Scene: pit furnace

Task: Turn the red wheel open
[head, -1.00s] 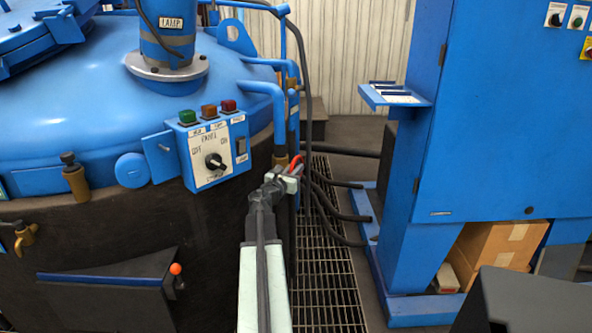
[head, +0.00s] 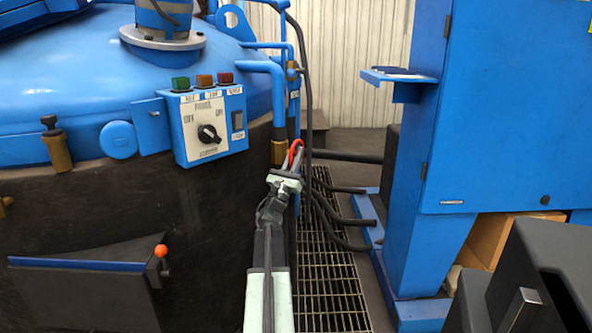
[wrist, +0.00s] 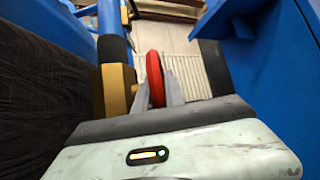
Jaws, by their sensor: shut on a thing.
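The red wheel (head: 297,151) is seen nearly edge-on at the right side of the furnace, beside a brass valve body (head: 279,152) on a blue pipe. In the wrist view the red wheel (wrist: 155,78) stands upright, just right of the brass body (wrist: 117,88). My gripper (head: 294,164) is at the wheel, and in the wrist view my gripper (wrist: 158,88) has its grey fingers on both sides of the rim. It is shut on the wheel. The wheel's lower part is hidden by the gripper.
A control box (head: 205,135) with a black knob is on the furnace, left of my arm. A blue cabinet (head: 500,110) with a small shelf (head: 400,76) stands at the right. Black hoses (head: 345,188) cross the floor grating (head: 330,285) between them.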

